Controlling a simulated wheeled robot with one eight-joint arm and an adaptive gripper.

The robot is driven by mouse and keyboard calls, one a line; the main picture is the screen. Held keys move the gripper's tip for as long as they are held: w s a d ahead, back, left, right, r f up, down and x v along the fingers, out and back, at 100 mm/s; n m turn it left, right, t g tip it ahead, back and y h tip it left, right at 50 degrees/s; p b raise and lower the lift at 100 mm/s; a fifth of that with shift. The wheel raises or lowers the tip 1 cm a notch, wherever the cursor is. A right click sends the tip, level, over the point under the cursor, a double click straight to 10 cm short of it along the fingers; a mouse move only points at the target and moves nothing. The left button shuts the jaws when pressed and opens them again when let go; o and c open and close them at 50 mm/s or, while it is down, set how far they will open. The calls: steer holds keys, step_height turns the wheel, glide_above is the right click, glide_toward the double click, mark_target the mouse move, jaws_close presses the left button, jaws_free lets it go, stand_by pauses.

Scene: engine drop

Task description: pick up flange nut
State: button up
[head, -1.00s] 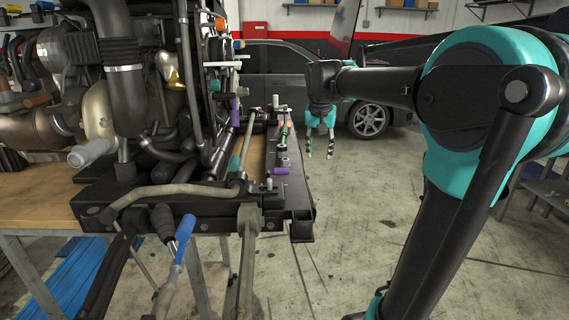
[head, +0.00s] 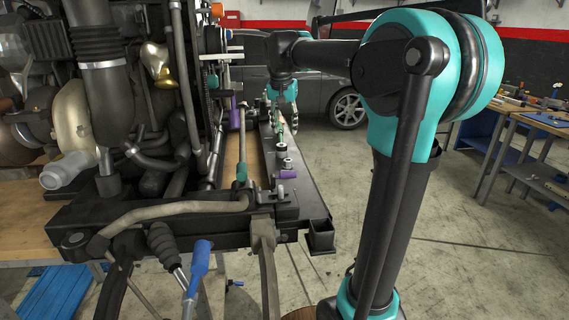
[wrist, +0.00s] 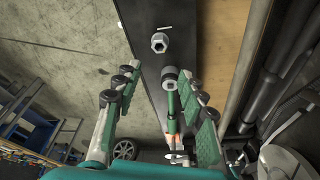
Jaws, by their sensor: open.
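The flange nut, a grey hex nut with a round flange (wrist: 159,42), lies on a dark flat rail (wrist: 148,75) in the upper middle of the wrist view. In the head view it is too small to tell from the small grey pieces on the rail (head: 308,190). My gripper (wrist: 163,78) is open and empty above the rail, its fingers on either side of a round socket-like end (wrist: 168,73) of a green-handled tool. The nut lies just beyond the fingertips, apart from them. My gripper also shows above the rail's far part in the head view (head: 283,112).
A large engine (head: 120,110) with pipes and hoses stands left of the rail. A purple piece (head: 287,174) lies near the rail's front end. A small white pin (wrist: 165,28) lies near the nut. Open floor (head: 470,240) and a workbench (head: 530,120) are to the right.

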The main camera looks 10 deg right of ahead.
glide_above(289, 167)
steer(key=f, duration=0.5)
steer(key=a+f, duration=0.1)
steer(key=f, duration=0.2)
steer(key=shift+f, duration=0.2)
steer(key=shift+d+x, duration=0.15)
steer(key=shift+x, duration=1.2)
steer(key=shift+d+x, duration=0.15)
steer(key=shift+x, duration=1.25)
steer(key=shift+s, duration=0.15)
steer(key=shift+c, duration=0.5)
jaws_close()
